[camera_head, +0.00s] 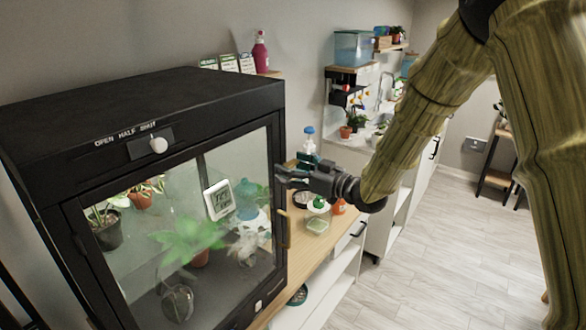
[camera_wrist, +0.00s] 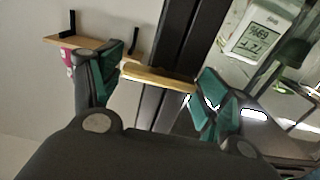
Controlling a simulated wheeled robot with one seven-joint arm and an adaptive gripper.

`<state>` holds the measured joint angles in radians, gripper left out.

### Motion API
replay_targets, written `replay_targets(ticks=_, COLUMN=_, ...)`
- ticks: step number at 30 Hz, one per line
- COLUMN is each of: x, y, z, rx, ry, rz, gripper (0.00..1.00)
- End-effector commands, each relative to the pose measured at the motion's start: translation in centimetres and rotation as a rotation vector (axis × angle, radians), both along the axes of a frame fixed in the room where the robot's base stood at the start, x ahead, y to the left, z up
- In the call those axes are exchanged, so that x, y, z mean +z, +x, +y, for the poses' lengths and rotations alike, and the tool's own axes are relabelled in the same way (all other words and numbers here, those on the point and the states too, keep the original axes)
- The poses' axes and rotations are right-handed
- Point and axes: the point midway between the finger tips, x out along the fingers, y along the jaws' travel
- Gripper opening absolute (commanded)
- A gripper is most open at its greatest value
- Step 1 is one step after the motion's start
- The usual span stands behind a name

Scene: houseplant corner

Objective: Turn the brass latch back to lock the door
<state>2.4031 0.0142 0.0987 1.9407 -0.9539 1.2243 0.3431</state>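The black glass-fronted cabinet (camera_head: 165,85) stands at left, and its glass door (camera_head: 165,255) looks closed. The brass latch (camera_head: 284,230) is a short bar at the door's right edge, appearing upright in the head view. In the wrist view the latch (camera_wrist: 158,78) lies across the black frame strips, between my fingertips. My gripper (camera_head: 283,176) is by the cabinet's right edge, above the latch in the head view. In the wrist view my gripper (camera_wrist: 160,85) is open, with a teal-padded finger near each end of the latch. I cannot tell whether either finger touches it.
Plants and a white display (camera_head: 219,199) are behind the glass. A wooden counter (camera_head: 315,250) with small items and a pink bottle (camera_head: 260,52) are beyond. The floor (camera_head: 440,255) at right is clear.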

Motion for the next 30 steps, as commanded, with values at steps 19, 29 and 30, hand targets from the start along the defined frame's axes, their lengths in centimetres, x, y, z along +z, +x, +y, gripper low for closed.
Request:
replay_targets(ticks=19, x=0.1, y=-1.1, z=-1.6, rx=0.0, ry=0.001, rz=-0.001, gripper=0.93)
replay_targets(ticks=29, x=0.1, y=-4.6, z=-6.4, rx=-0.001, ry=0.001, rz=-0.001, gripper=0.93)
replay_targets(ticks=30, x=0.1, y=-5.0, z=-6.9, rx=-0.001, ry=0.001, rz=-0.001, gripper=0.93)
